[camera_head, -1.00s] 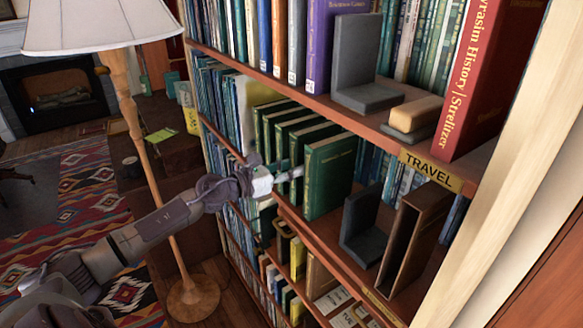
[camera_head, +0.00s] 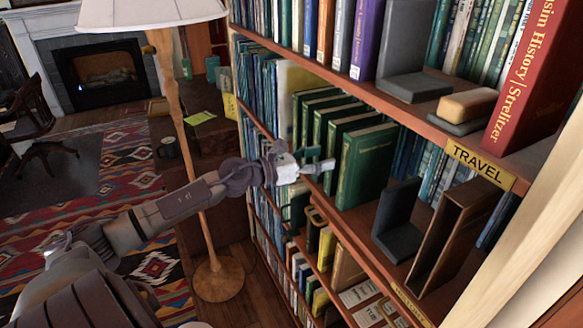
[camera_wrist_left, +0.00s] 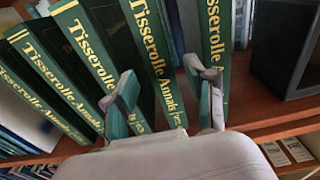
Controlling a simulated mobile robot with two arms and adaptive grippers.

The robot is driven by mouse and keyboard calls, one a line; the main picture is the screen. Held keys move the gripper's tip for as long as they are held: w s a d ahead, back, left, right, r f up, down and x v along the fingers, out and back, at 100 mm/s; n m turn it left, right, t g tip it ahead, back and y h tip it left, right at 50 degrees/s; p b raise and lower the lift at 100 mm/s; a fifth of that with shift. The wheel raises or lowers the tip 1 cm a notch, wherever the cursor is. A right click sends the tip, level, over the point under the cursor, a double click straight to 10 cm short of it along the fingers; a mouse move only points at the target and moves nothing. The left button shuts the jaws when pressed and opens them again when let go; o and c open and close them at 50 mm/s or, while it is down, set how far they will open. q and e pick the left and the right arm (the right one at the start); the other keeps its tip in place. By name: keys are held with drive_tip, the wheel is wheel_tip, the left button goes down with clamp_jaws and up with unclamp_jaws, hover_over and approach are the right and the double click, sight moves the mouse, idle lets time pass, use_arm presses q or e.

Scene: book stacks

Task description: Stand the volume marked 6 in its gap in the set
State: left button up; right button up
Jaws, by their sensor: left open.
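Several green volumes with gold lettering stand in a row on the middle shelf, the largest-looking green volume (camera_head: 366,165) at the right end. In the left wrist view their spines read "Tisserolle Annals"; no number 6 is legible. My left gripper (camera_head: 317,161) is open in front of the row. In the left wrist view its fingers (camera_wrist_left: 163,98) stand apart, with one green spine (camera_wrist_left: 152,50) behind and between them; I cannot tell whether they touch it. A dark space shows between that spine and the right-end volume (camera_wrist_left: 214,60). My right gripper is not in view.
A dark bookend (camera_head: 397,222) and a brown open case (camera_head: 455,235) stand right of the green row. The upper shelf edge with a TRAVEL label (camera_head: 480,167) overhangs. A floor lamp (camera_head: 178,110) stands left of the shelves, close to my left arm.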

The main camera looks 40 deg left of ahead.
use_arm(q)
drive_tip(key=b+v, duration=0.2)
drive_tip(key=v, duration=0.7)
drive_tip(key=shift+s, duration=0.2)
